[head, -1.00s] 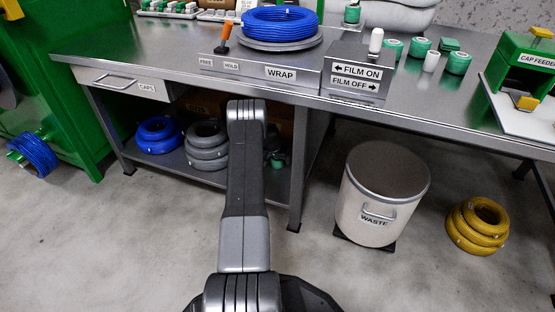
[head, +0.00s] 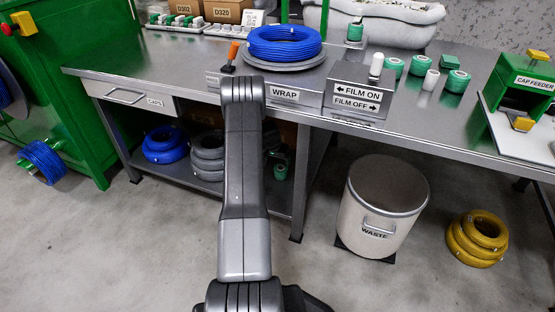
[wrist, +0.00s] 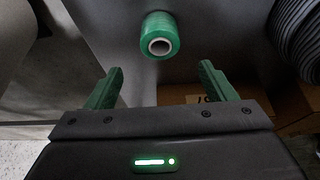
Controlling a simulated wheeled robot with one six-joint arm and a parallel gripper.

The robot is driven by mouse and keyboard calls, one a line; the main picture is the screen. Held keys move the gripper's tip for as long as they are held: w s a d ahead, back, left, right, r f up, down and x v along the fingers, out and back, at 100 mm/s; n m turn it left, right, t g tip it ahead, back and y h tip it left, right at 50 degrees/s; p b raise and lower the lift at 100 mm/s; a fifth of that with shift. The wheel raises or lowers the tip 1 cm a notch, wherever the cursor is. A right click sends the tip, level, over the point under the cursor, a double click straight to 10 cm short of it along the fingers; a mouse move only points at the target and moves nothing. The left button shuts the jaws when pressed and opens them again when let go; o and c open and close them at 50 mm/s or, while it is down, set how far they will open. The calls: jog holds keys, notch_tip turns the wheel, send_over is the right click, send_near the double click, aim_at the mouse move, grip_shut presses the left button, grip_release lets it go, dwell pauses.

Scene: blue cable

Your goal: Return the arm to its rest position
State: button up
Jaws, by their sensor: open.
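My arm rises in the middle of the head view, in front of the workbench (head: 440,125). My gripper is hidden behind the arm there. In the wrist view my gripper (wrist: 160,85) is open, with its two green fingers wide apart and nothing between them. A green roll (wrist: 160,36) lies beyond the fingertips, apart from them, with its hollow end towards the camera. A blue cable coil (head: 284,42) lies on the round plate of the wrap station on the bench.
Under the bench, a shelf holds blue coils (head: 165,144) and grey coils (head: 208,150). A waste bin (head: 382,205) and yellow coils (head: 476,238) stand on the floor at right. A green machine (head: 60,95) stands at left. The floor in front is clear.

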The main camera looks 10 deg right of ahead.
aim_at(282, 167)
jog(key=b+x, duration=0.4)
jog(key=x, duration=0.9)
jog(key=shift+s+a+b, duration=0.1)
jog(key=shift+s+b, duration=0.05)
jog(key=shift+b, duration=0.15)
notch_tip(282, 167, up, 4)
jog(key=shift+f+p, duration=0.2)
jog(key=shift+p, duration=0.6)
jog(key=shift+r, duration=0.5)
